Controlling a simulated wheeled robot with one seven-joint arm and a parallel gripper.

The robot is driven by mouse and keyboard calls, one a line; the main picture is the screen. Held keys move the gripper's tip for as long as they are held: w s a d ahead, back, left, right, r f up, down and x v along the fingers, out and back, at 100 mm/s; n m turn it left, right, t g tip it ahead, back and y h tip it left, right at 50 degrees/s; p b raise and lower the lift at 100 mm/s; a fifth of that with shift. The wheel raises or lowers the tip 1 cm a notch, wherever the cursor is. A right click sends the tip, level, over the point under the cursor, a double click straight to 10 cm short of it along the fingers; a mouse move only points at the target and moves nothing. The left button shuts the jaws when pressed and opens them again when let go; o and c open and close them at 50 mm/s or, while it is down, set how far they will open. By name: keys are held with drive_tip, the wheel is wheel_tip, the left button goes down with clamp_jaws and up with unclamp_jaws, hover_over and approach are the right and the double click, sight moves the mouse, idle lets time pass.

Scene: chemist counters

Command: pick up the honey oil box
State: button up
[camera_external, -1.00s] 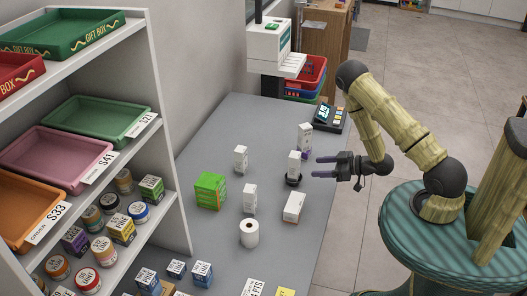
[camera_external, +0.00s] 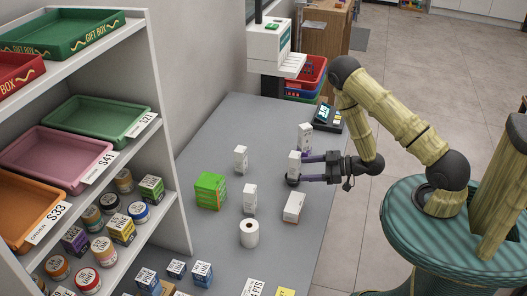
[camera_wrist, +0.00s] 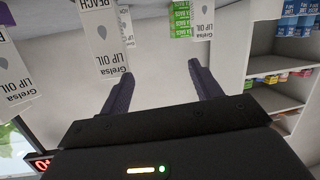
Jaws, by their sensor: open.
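Several white, upright lip oil boxes stand on the grey counter. One box (camera_external: 294,162) is right at my gripper's fingertips in the external view, and another (camera_external: 305,136) is just behind it. In the wrist view, a Grelsa lip oil box (camera_wrist: 100,45) is close to the left fingertip, another (camera_wrist: 14,75) is at the left edge, and a third (camera_wrist: 201,20) is beyond the right fingertip. I cannot read the word honey on any of them. My gripper (camera_external: 302,168) is level, open and pointing left; its dark fingers (camera_wrist: 158,72) have nothing clearly between them.
A green box stack (camera_external: 209,190), a white roll (camera_external: 249,233), and two more white boxes, one upright (camera_external: 249,199) and one larger (camera_external: 293,207), stand nearby. A card terminal (camera_external: 328,117) is behind. The shelf unit (camera_external: 165,130) is at left.

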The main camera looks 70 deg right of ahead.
drive_tip(key=w+a+r+n+y, duration=0.1)
drive_tip(key=w+a+r, duration=0.1)
drive_tip(key=a, duration=0.1)
wheel_tip(320, 180, up, 3)
drive_tip(key=m+g+h+b, duration=0.2)
drive_tip(key=m+h+b, duration=0.2)
hover_over(245, 150)
drive_tip(key=s, duration=0.1)
drive_tip(key=shift+a, duration=0.1)
drive_tip(key=shift+f, duration=0.1)
drive_tip(key=shift+f+p, duration=0.55)
drive_tip(key=shift+f, duration=2.9)
